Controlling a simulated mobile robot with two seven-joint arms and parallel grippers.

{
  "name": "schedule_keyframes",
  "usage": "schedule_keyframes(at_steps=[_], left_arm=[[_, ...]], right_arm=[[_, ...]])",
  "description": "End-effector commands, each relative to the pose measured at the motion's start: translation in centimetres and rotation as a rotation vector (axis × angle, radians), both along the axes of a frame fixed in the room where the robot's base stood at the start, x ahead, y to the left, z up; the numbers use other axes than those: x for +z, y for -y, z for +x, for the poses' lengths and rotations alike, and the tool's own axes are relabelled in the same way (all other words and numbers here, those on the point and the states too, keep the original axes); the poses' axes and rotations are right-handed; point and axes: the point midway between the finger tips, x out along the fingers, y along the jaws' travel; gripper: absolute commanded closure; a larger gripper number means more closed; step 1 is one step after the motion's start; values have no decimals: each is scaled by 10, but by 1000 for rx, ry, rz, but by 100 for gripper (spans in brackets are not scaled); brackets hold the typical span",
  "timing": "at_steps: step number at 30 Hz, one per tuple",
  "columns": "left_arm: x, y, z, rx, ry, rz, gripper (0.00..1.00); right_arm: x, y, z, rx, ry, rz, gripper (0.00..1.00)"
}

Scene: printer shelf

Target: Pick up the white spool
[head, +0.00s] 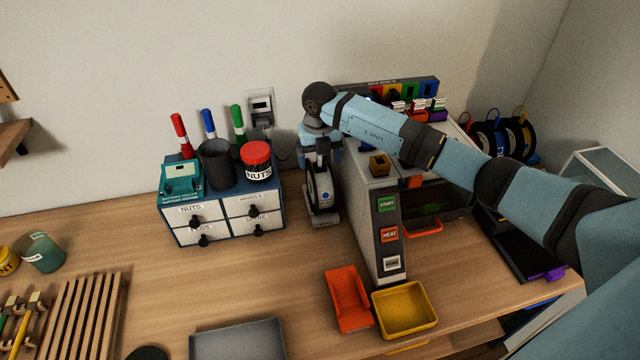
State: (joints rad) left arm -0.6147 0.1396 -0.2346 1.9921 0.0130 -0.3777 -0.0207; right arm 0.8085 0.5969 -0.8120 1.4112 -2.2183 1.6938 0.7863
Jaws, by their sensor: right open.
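The white spool (322,190) stands upright in the narrow gap between the blue drawer unit and the grey printer. It appears to rest on a grey holder (323,219). My right arm reaches in from the right across the printer, and its gripper (319,160) points down over the top of the spool. The gripper is open, with its fingers close to the spool's upper part. Whether the fingers touch the spool or straddle its rim, I cannot tell. The spool's top is partly hidden by the gripper. My left gripper is not in view.
The blue drawer unit (218,219) with markers and cups stands close on the left. The printer (361,219) stands close on the right. Dark spools (482,137) stand at the back right. Red (348,296) and yellow (405,309) trays lie in front.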

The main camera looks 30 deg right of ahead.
Motion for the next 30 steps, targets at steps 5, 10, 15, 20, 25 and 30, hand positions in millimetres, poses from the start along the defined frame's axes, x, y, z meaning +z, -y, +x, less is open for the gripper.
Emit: schedule_keyframes(at_steps=[5, 10, 15, 20, 25, 30], left_arm=[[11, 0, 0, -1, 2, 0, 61], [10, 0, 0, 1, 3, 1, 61], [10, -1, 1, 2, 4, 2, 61], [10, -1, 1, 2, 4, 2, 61], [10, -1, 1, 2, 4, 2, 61], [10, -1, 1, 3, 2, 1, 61]], right_arm=[[-26, 1, -1, 0, -4, 1, 15], [-33, 2, 0, 1, 0, 0, 15], [-33, 2, 0, 1, 0, 0, 31], [-33, 2, -1, 1, 0, 0, 68], [-32, 2, 0, 1, 1, 1, 100], [-31, 2, 0, 1, 1, 1, 100]])
